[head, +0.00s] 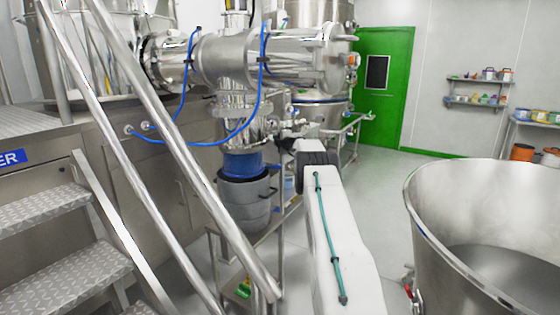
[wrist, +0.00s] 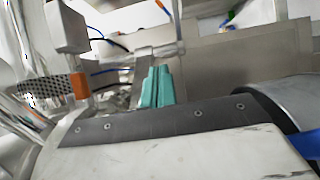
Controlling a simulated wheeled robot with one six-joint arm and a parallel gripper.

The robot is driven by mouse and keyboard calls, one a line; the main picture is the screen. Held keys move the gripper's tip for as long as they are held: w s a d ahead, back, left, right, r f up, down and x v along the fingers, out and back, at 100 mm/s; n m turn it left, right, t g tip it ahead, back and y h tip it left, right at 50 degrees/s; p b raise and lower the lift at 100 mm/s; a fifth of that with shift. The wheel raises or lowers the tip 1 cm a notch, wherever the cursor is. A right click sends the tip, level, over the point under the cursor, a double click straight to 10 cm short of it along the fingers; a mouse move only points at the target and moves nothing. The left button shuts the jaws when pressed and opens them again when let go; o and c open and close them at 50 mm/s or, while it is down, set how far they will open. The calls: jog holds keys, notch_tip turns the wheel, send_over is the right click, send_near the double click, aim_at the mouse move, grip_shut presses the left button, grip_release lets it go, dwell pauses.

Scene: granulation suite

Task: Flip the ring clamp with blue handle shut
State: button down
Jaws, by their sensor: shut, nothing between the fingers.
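My gripper shows in the wrist view as two teal fingers (wrist: 157,87) pressed together with nothing between them. In the head view my arm reaches from the bottom middle up toward the steel pipework. The gripper (head: 286,141) there is a small dark shape beside the vertical steel pipe (head: 242,122), right of the blue sleeve (head: 242,163). I cannot clearly pick out the ring clamp or its blue handle in either view. It may be hidden by my arm or too small, so I cannot tell whether it is open.
A grey drum (head: 245,203) stands below the blue sleeve. Steel railings (head: 160,160) and steps (head: 45,212) fill the left. A large open steel bowl (head: 480,240) stands at right. Blue hoses (head: 255,100) loop near the pipe. Floor is clear toward the green door (head: 383,85).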

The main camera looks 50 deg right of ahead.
jog(key=shift+w+a, duration=0.3)
jog(key=s+d, duration=0.9)
jog(key=shift+s, duration=0.25)
dwell(0.3)
